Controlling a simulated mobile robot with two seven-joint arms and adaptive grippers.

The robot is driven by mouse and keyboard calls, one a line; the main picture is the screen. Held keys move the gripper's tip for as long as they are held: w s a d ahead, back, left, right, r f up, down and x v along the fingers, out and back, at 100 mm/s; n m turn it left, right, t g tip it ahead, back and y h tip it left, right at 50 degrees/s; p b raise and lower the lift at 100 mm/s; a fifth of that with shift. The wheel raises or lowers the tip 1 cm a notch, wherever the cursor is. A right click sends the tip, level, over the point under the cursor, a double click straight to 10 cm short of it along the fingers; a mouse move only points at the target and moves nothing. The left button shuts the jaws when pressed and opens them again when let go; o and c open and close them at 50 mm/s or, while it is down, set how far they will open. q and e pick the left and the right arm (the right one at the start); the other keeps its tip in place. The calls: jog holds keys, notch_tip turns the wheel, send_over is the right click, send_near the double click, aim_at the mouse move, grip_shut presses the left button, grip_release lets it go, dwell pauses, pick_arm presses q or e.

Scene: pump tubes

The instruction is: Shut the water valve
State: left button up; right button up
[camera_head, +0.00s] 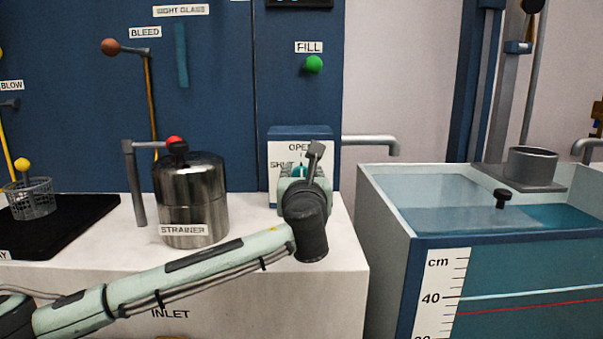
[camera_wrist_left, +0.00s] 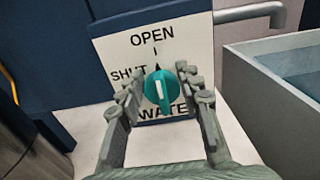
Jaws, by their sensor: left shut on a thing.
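The water valve is a round teal knob (camera_wrist_left: 161,92) with a raised grip, on a white plate (camera_wrist_left: 197,45) marked OPEN at the top, SHUT at the left and WATER below. Its dark pointer is upward, toward the OPEN mark. In the left wrist view, my left gripper (camera_wrist_left: 157,86) has one finger on each side of the knob and is shut on it. In the head view, my left gripper (camera_head: 300,172) is at the plate (camera_head: 283,150), and hides much of the knob and lettering. My right gripper is in neither view.
A steel strainer pot (camera_head: 192,205) with a red-knobbed lever (camera_head: 174,141) stands left of the valve, behind my left arm. A wire basket (camera_head: 32,200) sits far left.

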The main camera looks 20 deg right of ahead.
pick_arm(q)
jog(key=shift+n, duration=0.8)
jog(key=n, duration=0.2)
jog(key=shift+a+f+n, duration=0.1)
jog(key=shift+a+n, duration=0.1)
jog(key=shift+n, duration=0.1)
jog(key=n, duration=0.5)
jog(key=shift+w+a+f+p, duration=0.1)
jog(key=shift+a+f+p, duration=0.1)
jog(key=shift+p, duration=0.2)
jog(key=n, duration=0.4)
jog(key=shift+a+f, duration=0.1)
jog(key=shift+f, duration=0.05)
jog(key=shift+f+n, duration=0.2)
jog(key=shift+n, duration=2.1)
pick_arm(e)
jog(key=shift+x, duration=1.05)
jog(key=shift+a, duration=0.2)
pick_arm(q)
jog(key=o, duration=1.2)
jog(key=shift+c, duration=0.2)
